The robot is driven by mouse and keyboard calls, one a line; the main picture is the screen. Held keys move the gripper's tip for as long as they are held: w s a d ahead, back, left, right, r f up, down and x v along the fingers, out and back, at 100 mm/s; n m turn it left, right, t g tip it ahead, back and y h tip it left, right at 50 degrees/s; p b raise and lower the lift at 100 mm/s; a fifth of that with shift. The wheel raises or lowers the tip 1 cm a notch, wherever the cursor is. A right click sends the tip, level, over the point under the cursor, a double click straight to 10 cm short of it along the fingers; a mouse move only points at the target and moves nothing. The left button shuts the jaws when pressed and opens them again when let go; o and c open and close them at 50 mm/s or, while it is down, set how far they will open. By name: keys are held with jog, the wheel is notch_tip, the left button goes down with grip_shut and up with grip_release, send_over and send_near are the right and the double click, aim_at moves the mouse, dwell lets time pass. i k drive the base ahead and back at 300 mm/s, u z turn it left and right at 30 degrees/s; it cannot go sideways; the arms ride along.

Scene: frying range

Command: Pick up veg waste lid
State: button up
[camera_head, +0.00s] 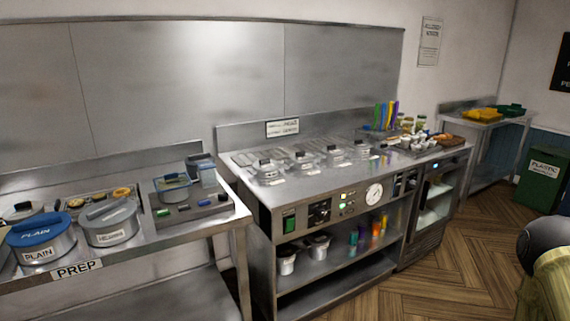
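I see no lid that I can read as the veg waste lid. On the prep table, a round tub marked PLAIN (40,241) has a blue lid, and a second labelled tub (109,222) has a grey lid. Several small lids with dark knobs (303,163) sit in the steel range top. A green bin (542,178) marked PLASTIC stands at the far right, by the wall. My gripper is not in view.
The steel range (340,215) stands beside the prep table (72,272), with a gap between them. A side table with yellow and green trays (510,111) stands at the back right. Wooden floor (455,262) is open in front of the range's right end.

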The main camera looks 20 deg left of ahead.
aim_at(191, 162)
jog(key=u, duration=0.9)
jog(key=i, duration=0.8)
jog(key=u, duration=0.75)
